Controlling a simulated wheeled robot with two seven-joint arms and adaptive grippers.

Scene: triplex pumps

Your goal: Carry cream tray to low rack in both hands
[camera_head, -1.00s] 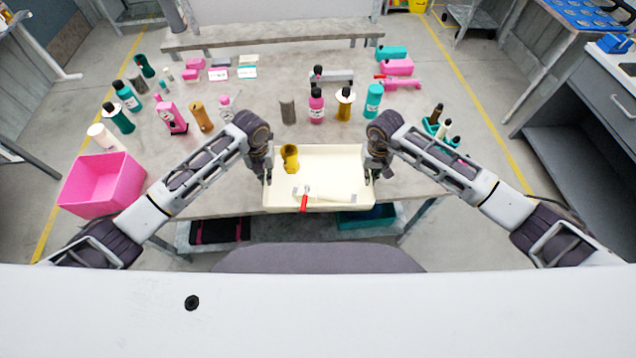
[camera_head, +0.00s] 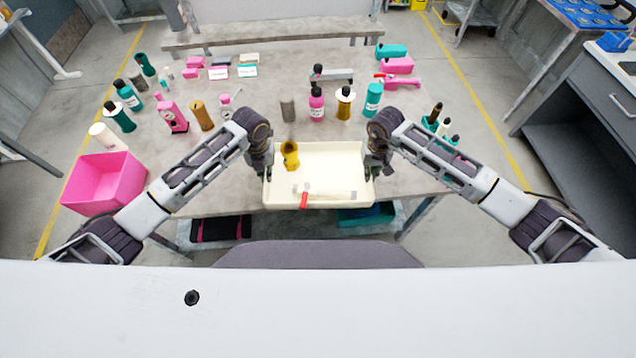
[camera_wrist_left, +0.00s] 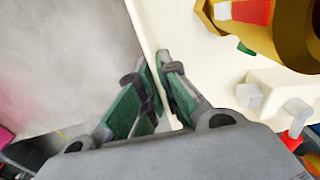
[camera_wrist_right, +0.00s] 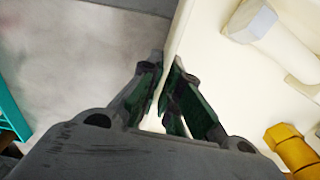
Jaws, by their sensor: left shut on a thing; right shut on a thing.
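The cream tray (camera_head: 335,165) is at the table's near edge, in front of me. Whether it touches the table cannot be told. My left gripper (camera_head: 267,173) is shut on its left wall, and my right gripper (camera_head: 371,171) is shut on its right wall. The left wrist view shows the fingers (camera_wrist_left: 160,68) pinching the thin rim; the right wrist view shows the same (camera_wrist_right: 168,72). In the tray are a yellow cup-shaped part (camera_head: 290,156), a red-handled part (camera_head: 304,201) and a pale fitting. The low rack may be the long grey bench (camera_head: 270,36) at the back; this is unclear.
The grey table (camera_head: 240,85) holds several bottles and pump parts beyond the tray. A pink bin (camera_head: 103,185) stands left, and a teal caddy (camera_head: 432,126) stands right. A shelf with dark and teal trays (camera_head: 366,217) is beneath. A grey workbench (camera_head: 572,130) stands far right.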

